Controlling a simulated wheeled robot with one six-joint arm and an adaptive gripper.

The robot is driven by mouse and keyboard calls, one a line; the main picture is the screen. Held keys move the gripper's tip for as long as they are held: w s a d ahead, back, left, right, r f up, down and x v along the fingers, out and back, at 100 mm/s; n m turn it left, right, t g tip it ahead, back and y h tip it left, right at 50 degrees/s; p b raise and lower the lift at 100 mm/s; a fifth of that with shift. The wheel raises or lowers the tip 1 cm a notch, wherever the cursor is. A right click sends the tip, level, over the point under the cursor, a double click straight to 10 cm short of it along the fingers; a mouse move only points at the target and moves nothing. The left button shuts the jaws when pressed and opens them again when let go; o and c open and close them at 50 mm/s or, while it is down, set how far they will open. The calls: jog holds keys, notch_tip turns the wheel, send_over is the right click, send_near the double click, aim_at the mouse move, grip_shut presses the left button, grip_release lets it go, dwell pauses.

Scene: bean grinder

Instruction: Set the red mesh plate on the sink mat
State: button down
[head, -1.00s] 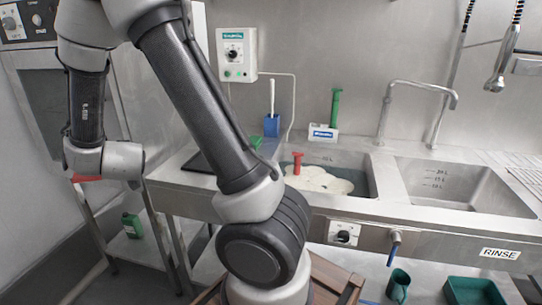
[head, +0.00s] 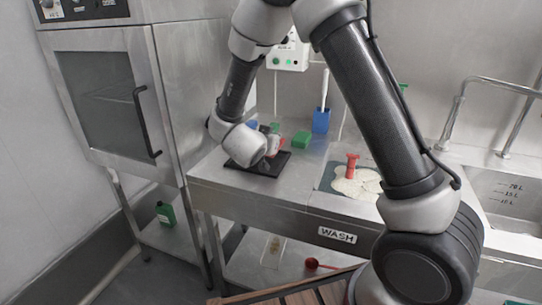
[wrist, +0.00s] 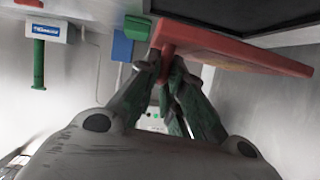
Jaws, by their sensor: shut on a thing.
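The red mesh plate (wrist: 235,47) is in my gripper (wrist: 168,66), whose fingers are shut on its edge in the wrist view, where the scene looks upside down. In the head view my gripper (head: 272,147) is over the black sink mat (head: 243,171) on the counter left of the sink, and only a small red part of the plate shows there. The mat lies flat and also shows as a dark surface beyond the plate in the wrist view (wrist: 225,13). I cannot tell whether the plate touches the mat.
A green block (head: 302,140) and a blue holder (head: 321,121) stand just right of the mat. A steel oven (head: 115,95) stands at left.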

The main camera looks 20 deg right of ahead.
jog(key=shift+f, duration=2.65)
jog(key=shift+f, duration=0.1)
jog(key=c, duration=1.5)
grip_release()
